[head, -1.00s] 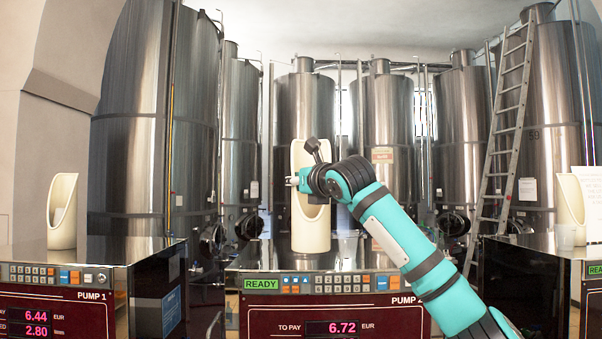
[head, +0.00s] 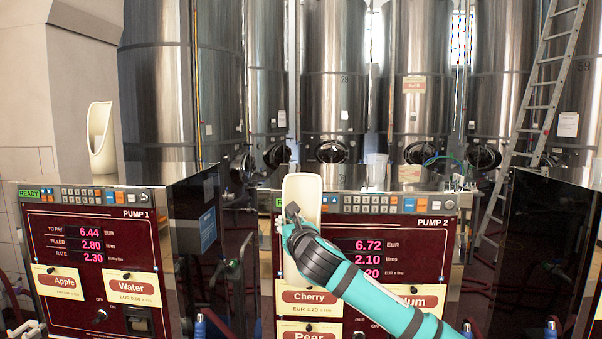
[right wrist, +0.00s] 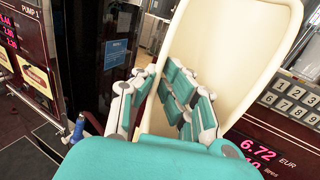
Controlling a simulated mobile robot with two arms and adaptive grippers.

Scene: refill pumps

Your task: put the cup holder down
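The cream cup holder (head: 302,190), a tall scoop-shaped piece, is upright in front of the pump 2 (head: 440,240) panel and covers part of its left side. My right gripper (head: 292,216) is at its lower half, with the arm coming from the lower right. In the right wrist view the cup holder (right wrist: 235,50) rises tilted between and behind the fingers of my right gripper (right wrist: 163,95), which are closed in on its lower part. The exact finger contact is partly hidden. My left gripper is not in view.
Pump 1 (head: 90,235) stands at left with another cream holder (head: 101,140) on top. A clear cup (head: 377,172) stands on top of pump 2. A dark pump side (head: 545,250) is at right. Steel tanks (head: 335,70) and a ladder (head: 545,90) stand behind.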

